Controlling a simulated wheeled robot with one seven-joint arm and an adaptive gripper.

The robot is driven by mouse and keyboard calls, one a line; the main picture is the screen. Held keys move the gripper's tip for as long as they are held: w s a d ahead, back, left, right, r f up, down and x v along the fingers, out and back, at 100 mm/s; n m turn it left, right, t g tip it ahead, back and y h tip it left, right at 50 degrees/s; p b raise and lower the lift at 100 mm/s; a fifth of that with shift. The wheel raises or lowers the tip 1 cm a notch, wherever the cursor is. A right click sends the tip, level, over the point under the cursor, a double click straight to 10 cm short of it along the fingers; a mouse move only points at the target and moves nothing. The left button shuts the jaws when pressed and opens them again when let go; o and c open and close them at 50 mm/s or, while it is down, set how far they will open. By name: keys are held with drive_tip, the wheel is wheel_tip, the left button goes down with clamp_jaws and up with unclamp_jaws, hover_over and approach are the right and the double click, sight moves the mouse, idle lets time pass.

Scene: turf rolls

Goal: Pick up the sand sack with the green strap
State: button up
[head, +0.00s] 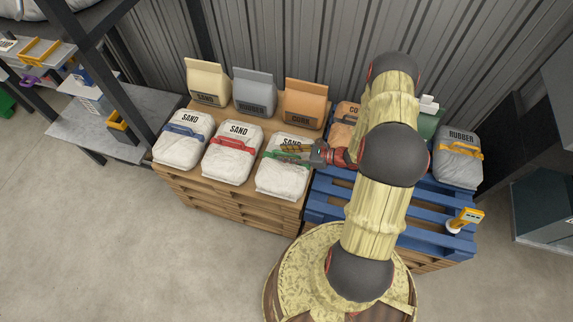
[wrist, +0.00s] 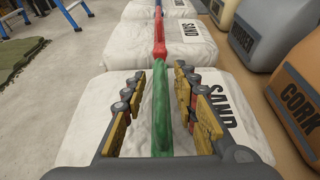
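The white sand sack with the green strap (head: 281,182) lies at the right end of the front row on the wooden pallet stack. Its green strap (wrist: 161,112) stands up as a handle along the sack in the wrist view. My gripper (head: 291,150) reaches in from the right over this sack. In the wrist view my gripper (wrist: 160,90) is open, with one finger on each side of the green strap and visible gaps between. The fingers hide part of the sack's top and its SAND label.
Sand sacks with a red strap (head: 233,143) and a blue strap (head: 185,130) lie to the left. SAND, RUBBER and CORK bags (head: 304,103) stand behind. A blue pallet (head: 425,236) adjoins on the right, with a RUBBER sack (head: 458,165) and a yellow device (head: 468,217).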

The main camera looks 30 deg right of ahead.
drive_tip(key=c, duration=0.6)
clamp_jaws()
idle(0.3)
drive_tip(key=shift+w+d+r, duration=0.1)
drive_tip(key=shift+w+r, duration=0.05)
